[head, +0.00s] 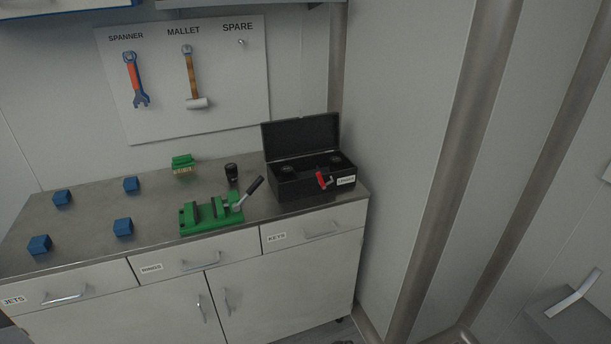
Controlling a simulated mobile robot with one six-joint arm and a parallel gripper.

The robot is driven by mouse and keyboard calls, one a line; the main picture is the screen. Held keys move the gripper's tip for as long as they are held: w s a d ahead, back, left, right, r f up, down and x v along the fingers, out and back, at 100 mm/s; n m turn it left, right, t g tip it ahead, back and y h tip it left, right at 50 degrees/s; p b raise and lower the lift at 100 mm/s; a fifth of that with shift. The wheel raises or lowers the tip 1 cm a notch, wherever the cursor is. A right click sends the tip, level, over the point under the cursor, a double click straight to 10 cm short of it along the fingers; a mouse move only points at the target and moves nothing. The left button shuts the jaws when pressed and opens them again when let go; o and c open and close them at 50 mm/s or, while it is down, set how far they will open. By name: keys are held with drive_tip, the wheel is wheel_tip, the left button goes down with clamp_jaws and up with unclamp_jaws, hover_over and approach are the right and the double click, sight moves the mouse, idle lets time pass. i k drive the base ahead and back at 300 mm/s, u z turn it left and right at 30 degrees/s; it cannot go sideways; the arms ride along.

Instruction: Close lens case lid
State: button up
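The black lens case (284,187) stands at the right end of the metal worktop, with a small white label on its front. Its lid (301,134) is open and stands up along the back edge. Dark round pieces show in the open case, one at the left (289,170) and one at the right (336,158). A red lever or latch (322,180) is on the front of the case. My gripper is not in view.
A green vise (205,217) with a raised black-gripped lever stands left of the case. A small black cylinder (231,172), a green-topped block (183,164) and several blue blocks (123,227) are on the worktop (90,228). A pegboard holds a spanner (134,80) and mallet (191,78).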

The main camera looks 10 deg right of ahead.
sight(281, 139)
drive_tip(key=z, duration=0.05)
drive_tip(key=k, duration=0.65)
drive_tip(key=u, duration=0.6)
drive_tip(key=i, duration=0.9)
drive_tip(key=u, duration=0.85)
drive_tip(key=i, duration=1)
drive_tip(key=u, duration=0.1)
